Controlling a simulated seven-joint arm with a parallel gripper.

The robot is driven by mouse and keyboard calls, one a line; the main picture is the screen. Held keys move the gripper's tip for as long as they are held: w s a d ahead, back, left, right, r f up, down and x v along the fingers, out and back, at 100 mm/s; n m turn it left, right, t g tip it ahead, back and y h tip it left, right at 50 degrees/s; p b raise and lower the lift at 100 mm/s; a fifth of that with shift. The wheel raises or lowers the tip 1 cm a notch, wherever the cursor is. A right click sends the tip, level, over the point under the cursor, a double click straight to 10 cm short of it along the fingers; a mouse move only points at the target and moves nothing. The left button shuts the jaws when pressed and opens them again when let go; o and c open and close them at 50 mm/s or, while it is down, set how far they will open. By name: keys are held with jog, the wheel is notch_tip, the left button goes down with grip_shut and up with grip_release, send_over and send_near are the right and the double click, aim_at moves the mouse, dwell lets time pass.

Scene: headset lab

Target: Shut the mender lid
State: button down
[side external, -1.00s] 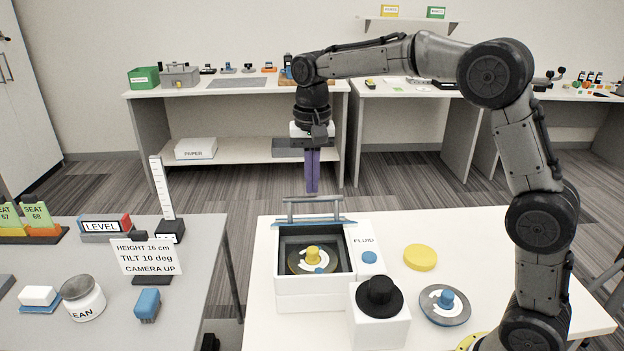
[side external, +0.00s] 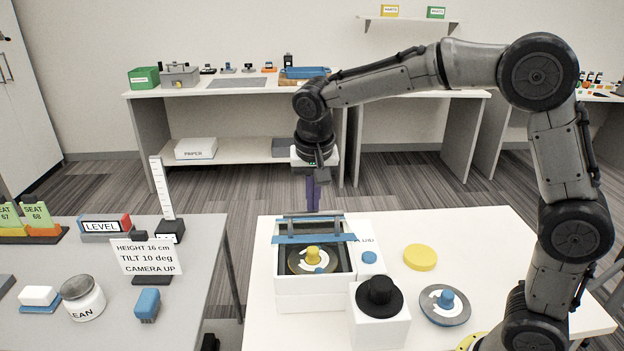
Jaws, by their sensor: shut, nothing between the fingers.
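The mender (side external: 310,290) is a white box on the white table, with a dark open well. Inside the well lies a disc (side external: 300,262) with a yellow knob. Its lid (side external: 315,239) is still raised, leaning forward over the back of the well; I see it nearly edge-on as a blue strip. A grey handle bar (side external: 312,215) shows behind the strip. My gripper (side external: 313,207) is shut and empty, pointing down behind the lid. Its purple fingertips reach the handle bar in the picture; I cannot tell whether they touch it.
A white block with a black knob (side external: 379,293) stands at the mender's front right corner. A yellow disc (side external: 420,257) and a grey disc with a blue knob (side external: 445,304) lie to the right. A grey table (side external: 200,262) with a sign stands left, across a gap.

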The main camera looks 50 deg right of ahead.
aim_at(314, 242)
jog(key=f, duration=0.1)
jog(key=s+a+f, duration=0.2)
jog(key=shift+s+a+f, duration=0.1)
jog(key=shift+f, duration=0.2)
jog(key=shift+s+a+f, duration=0.25)
jog(key=shift+f, duration=0.35)
jog(key=shift+s+a+f, duration=0.2)
jog(key=shift+a+f, duration=0.05)
jog(key=shift+f, duration=0.3)
